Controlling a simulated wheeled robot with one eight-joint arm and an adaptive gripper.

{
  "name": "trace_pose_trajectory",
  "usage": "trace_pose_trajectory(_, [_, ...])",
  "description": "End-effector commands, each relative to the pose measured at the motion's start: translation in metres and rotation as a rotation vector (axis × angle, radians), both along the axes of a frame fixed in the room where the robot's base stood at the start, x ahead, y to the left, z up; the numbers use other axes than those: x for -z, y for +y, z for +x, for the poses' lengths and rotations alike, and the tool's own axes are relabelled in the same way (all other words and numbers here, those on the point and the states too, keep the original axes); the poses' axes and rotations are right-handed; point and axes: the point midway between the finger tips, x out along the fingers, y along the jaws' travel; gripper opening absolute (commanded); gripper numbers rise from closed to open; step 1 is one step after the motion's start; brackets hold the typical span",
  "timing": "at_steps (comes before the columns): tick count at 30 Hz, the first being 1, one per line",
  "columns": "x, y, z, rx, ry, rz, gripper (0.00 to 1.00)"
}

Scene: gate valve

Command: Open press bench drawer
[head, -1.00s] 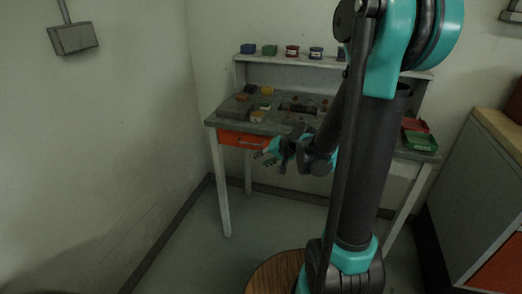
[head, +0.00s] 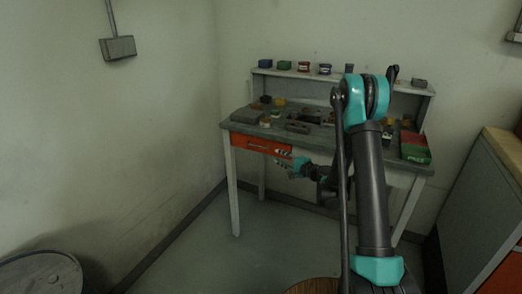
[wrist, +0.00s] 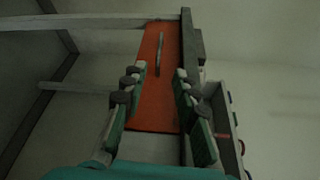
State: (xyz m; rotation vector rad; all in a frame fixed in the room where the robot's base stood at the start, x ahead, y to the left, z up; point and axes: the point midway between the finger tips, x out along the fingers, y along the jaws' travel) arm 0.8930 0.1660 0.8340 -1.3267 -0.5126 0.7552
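The press bench (head: 233,180) stands against the back wall, and its orange drawer (head: 250,144) is under the left part of the top. The drawer front looks flush with the bench. My gripper (head: 281,158) is just below and in front of the drawer's right end in the head view. In the wrist view, the orange drawer front (wrist: 156,100) appears turned on its side, with a dark bar handle (wrist: 159,50) near its far end. My gripper's fingers (wrist: 157,95) are spread either side of the drawer front, with nothing between them. The handle lies beyond the fingertips.
Several small parts lie on the bench top, and coloured containers stand on its back shelf (head: 300,74). Red and green bins (head: 415,148) sit at the right end. A grey cabinet (head: 480,205) stands at right, and a drum (head: 40,272) at lower left.

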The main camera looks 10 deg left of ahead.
Motion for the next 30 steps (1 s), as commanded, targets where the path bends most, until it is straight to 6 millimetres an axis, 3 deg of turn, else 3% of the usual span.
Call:
trace_pose_trajectory(5, [0.002, 0.012, 0.011, 0.0, 0.0, 0.004, 0.29])
trace_pose_trajectory(24, [0.012, 0.103, 0.091, -0.001, 0.0, 0.003, 0.29])
trace_pose_trajectory(30, [0.014, 0.121, 0.109, 0.001, 0.0, 0.003, 0.29])
